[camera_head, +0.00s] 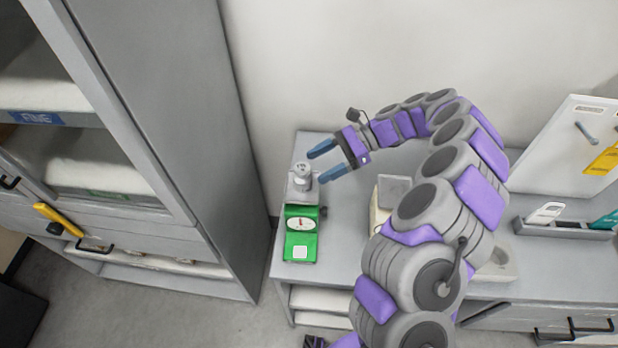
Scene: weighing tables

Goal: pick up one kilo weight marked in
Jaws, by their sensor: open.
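A small silver-grey weight (301,171) stands upright on the pan of a green scale (301,247) with a round white dial. The scale sits near the left end of a grey table. Any marking on the weight is too small to read. My gripper (322,162) comes in from the right with its two blue-tipped fingers pointing left at the weight. The fingers are open and apart, with the weight just off their tips. I cannot tell whether either finger touches it.
A tall grey cabinet (185,90) with shelves stands close on the left. A pale box-like object (394,190) is partly hidden behind my arm. A white board (568,140) and a grey tray (560,230) are on the right. The wall is behind.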

